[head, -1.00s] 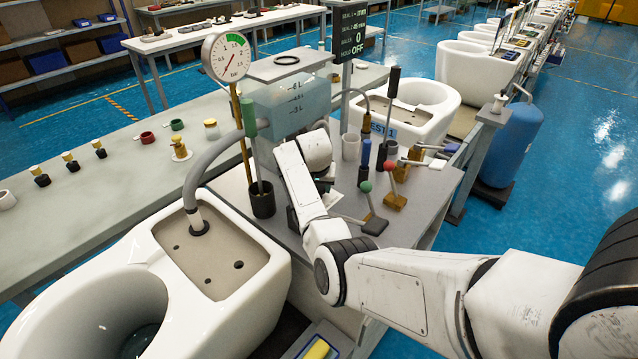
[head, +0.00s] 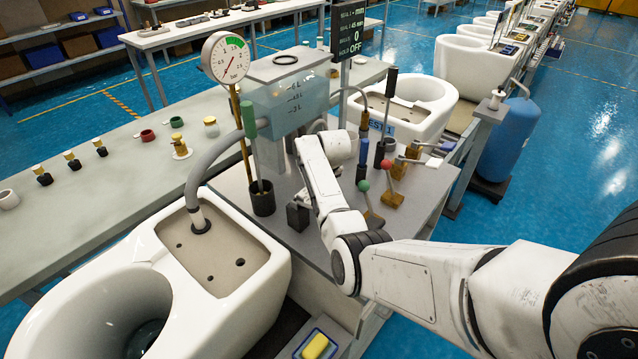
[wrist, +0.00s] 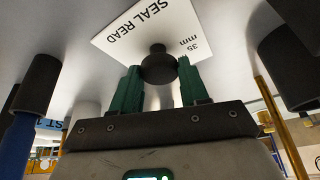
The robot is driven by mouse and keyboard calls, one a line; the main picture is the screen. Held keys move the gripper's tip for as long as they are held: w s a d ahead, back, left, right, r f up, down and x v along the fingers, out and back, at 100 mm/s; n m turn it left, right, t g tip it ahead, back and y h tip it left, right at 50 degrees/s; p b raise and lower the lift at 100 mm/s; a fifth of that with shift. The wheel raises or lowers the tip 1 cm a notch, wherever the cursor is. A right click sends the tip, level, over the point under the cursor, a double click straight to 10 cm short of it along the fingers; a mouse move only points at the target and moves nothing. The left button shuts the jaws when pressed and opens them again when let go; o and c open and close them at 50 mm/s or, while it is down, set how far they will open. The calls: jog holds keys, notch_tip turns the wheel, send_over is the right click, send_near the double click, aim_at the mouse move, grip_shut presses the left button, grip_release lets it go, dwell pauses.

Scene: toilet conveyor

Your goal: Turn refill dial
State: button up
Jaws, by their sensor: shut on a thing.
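In the wrist view, the two green fingers of my gripper (wrist: 160,86) stand on either side of a dark round knob (wrist: 158,64) and are shut on it. The knob sits below a white plate (wrist: 140,35) reading "SEAL READ" and "35 mm". No label on the knob shows, so I cannot tell from its markings whether it is the refill dial. In the head view, my white arm reaches to the bench beside the clear water tank (head: 283,108). My fingers and the knob are hidden there behind the arm.
Levers with a red ball (head: 363,186) and a green ball (head: 388,164) stand close right of my arm. A black cup (head: 262,202) with a green-handled tool and a pressure gauge (head: 226,57) stand left. A toilet (head: 215,265) is at front left.

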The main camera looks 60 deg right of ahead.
dwell(0.4)
jog(key=o, duration=1)
jog(key=v, duration=1)
jog(key=shift+s+r+b, duration=0.1)
jog(key=shift+r+b, duration=0.3)
